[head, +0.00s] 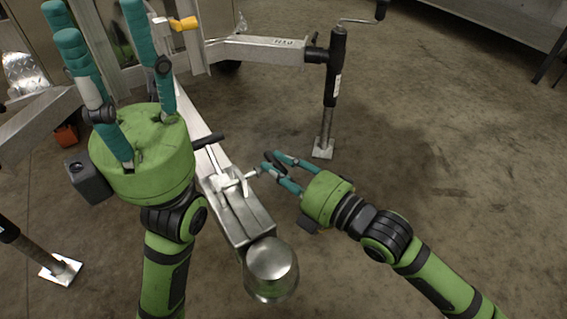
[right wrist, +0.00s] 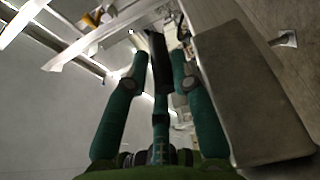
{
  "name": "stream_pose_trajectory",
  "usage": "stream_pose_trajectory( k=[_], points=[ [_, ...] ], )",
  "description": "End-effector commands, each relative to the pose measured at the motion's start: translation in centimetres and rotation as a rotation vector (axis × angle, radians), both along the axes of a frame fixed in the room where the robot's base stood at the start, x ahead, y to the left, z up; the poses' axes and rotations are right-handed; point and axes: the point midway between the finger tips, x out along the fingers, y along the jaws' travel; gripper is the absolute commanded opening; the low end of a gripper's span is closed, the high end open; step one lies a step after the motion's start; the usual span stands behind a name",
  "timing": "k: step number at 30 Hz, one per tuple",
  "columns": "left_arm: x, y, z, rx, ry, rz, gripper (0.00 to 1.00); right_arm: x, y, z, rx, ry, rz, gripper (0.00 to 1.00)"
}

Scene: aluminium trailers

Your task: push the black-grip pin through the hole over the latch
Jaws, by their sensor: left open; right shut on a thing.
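The silver coupler (head: 238,212) runs down the middle of the head view, with a rounded front end. The latch (head: 228,182) is on top of it, beside a lever with a black handle (head: 208,140). My right gripper (head: 272,163) is shut on the black-grip pin, just right of the latch. The pin's silver part (head: 254,172) shows to the left of the fingertips, toward the latch. The black grip (right wrist: 160,62) shows between the fingers in the right wrist view. I cannot tell whether the tip is in the hole. My left gripper (head: 100,30) is open and empty, fingers pointing up.
A jack (head: 335,75) with a crank stands behind the right gripper, its foot on the floor. Another jack foot (head: 60,270) is at lower left. Trailer frame beams (head: 255,50) cross the back. The floor at right is clear.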

Motion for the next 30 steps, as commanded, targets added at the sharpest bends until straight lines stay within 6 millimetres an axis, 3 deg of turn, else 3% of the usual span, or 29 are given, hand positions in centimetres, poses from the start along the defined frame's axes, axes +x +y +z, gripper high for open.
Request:
stream_pose_trajectory(
  k=[29,30],
  points=[
    [0.0,0.0,1.3,0.000,0.000,0.000,0.42,-1.5,2.0,0.0,0.002,0.001,0.001,0.00],
    [0.0,0.0,1.3,0.000,0.000,0.000,0.42,-1.5,2.0,0.0,0.001,0.002,0.001,0.33]
  ],
)
